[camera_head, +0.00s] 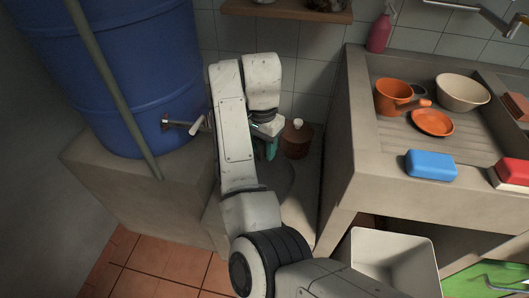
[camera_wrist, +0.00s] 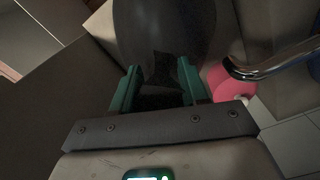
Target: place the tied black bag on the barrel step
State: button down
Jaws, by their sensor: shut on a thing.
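The black bag (camera_wrist: 165,35) fills the top middle of the wrist view, its gathered neck between the two teal fingers of my gripper (camera_wrist: 158,88). My gripper is shut on the neck. In the head view my gripper (camera_head: 268,146) is partly hidden by my white arm, with one teal finger showing. A dark rounded shape below it, seemingly the bag (camera_head: 277,180), is mostly hidden and dim; I cannot tell whether it touches anything beneath. The concrete barrel step (camera_head: 185,172) is left of my gripper and carries the blue barrel (camera_head: 135,75).
A tap (camera_head: 180,124) juts from the barrel towards my arm, and a pole (camera_head: 115,90) leans in front. A brown jar (camera_head: 297,140) stands behind my gripper. The concrete sink (camera_head: 350,130) is right, with a white bin (camera_head: 392,250) below. The step's front top is bare.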

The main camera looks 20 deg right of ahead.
jog(key=shift+w+d, duration=0.75)
jog(key=shift+w, duration=0.2)
jog(key=shift+f+b, duration=0.6)
jog(key=shift+f, duration=1.2)
jog(key=c, duration=0.6)
grip_release()
notch_tip(320, 180, up, 12)
jog(key=p, duration=0.4)
